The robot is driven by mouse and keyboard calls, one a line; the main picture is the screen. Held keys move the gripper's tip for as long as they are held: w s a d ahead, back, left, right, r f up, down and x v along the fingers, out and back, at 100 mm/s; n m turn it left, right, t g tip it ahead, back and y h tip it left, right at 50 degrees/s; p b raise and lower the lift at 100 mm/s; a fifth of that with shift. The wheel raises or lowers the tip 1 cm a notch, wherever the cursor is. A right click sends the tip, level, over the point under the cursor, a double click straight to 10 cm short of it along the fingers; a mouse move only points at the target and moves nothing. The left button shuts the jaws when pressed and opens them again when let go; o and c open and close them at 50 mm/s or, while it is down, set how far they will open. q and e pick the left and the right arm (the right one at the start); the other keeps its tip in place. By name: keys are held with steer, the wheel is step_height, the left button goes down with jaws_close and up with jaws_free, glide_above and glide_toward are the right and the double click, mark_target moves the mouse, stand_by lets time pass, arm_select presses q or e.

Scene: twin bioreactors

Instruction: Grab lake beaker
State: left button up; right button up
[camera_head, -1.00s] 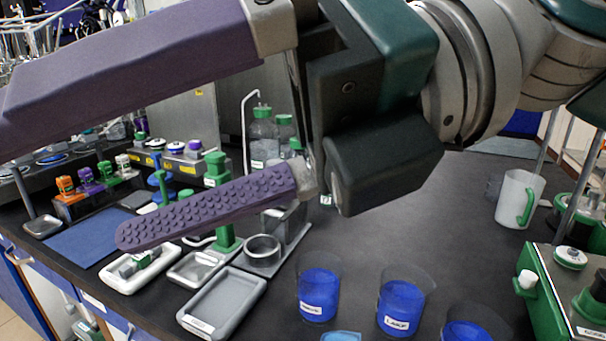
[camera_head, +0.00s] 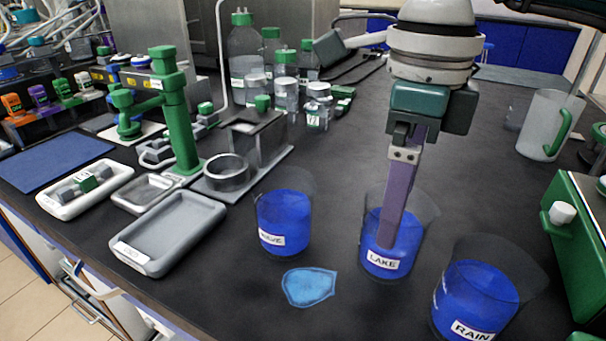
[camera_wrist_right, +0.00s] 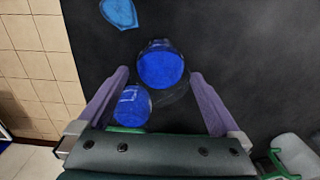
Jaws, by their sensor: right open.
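The lake beaker (camera_head: 408,238) is a clear cup of blue liquid with a white LAKE label. It stands upright on the dark bench, between two similar beakers. My right gripper (camera_head: 388,240) points down at it, seen nearly edge-on, with one purple finger overlapping the beaker's front; the far finger is hidden. In the right wrist view the open right gripper (camera_wrist_right: 159,75) has its fingers on either side of the lake beaker (camera_wrist_right: 160,66), with space at both sides. I cannot tell how low the fingertips are. My left gripper is not in view.
The rain beaker (camera_head: 475,300) stands close at the right, another blue beaker (camera_head: 284,222) at the left. A light-blue flat piece (camera_head: 309,287) lies in front. A grey tray (camera_head: 170,235), a white jug (camera_head: 545,120) and a green device (camera_head: 580,240) stand around.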

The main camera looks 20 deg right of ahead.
step_height(320, 180, down, 4)
steer(key=shift+r, duration=0.2)
steer(key=shift+c, duration=0.2)
steer(key=shift+r, duration=0.1)
steer(key=c, duration=1.2)
steer(key=shift+o, duration=0.2)
